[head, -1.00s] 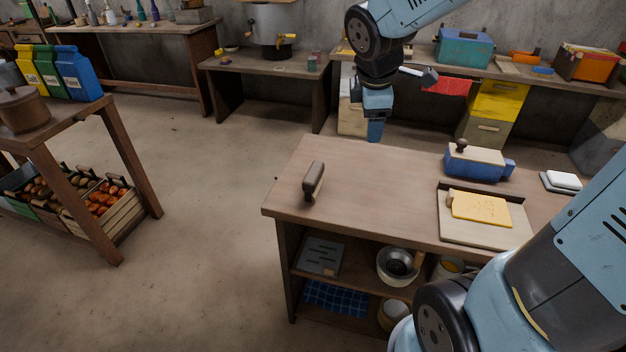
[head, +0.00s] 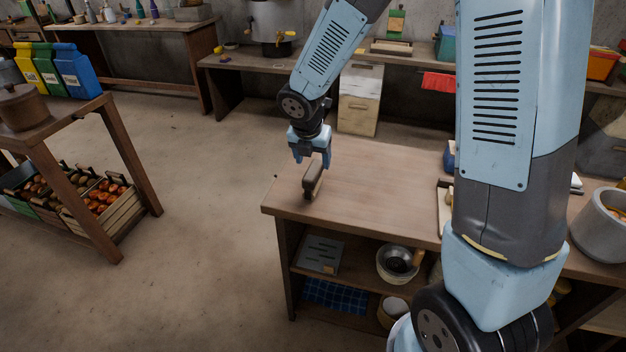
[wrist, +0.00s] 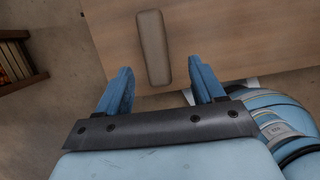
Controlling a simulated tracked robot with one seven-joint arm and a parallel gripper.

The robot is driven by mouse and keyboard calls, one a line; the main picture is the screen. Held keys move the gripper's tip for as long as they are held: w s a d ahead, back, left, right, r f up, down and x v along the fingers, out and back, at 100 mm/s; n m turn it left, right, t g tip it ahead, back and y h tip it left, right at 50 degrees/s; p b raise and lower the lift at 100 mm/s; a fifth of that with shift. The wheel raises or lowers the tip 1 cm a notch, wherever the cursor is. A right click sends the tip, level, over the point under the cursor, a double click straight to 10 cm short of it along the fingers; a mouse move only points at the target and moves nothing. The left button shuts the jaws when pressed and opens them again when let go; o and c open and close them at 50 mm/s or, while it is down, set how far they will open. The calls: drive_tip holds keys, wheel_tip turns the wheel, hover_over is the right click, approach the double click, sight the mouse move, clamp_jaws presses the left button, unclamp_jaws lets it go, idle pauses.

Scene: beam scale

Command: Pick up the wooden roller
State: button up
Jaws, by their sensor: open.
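The wooden roller (head: 313,180) is a brown, elongated piece near the left end of the wooden table. In the wrist view, the roller (wrist: 153,48) appears as a long brown bar pointing away from my gripper. My gripper (head: 311,158) is open and empty, pointing down just behind and above the roller in the head view. In the wrist view, the roller's near end lies around the gap between the two blue fingertips (wrist: 160,68). I cannot tell the height left between fingers and roller.
The wooden table top (head: 375,190) is clear to the right of the roller. A light board (head: 445,208) and a grey pot (head: 602,225) are farther right, partly behind my arm. The table's left edge is close to the roller. A metal bowl (head: 398,264) sits on the shelf below.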

sight(312, 170)
drive_tip(key=x, duration=0.5)
drive_tip(key=shift+a+x, duration=0.15)
drive_tip(key=shift+x, duration=0.8)
drive_tip(key=shift+a+x, duration=0.15)
drive_tip(key=shift+x, duration=1.55)
drive_tip(key=shift+w+f, duration=0.15)
drive_tip(key=shift+f, duration=0.05)
drive_tip(key=shift+c, duration=0.3)
drive_tip(key=c, duration=1.1)
drive_tip(key=shift+r, duration=0.1)
drive_tip(key=shift+c, duration=0.2)
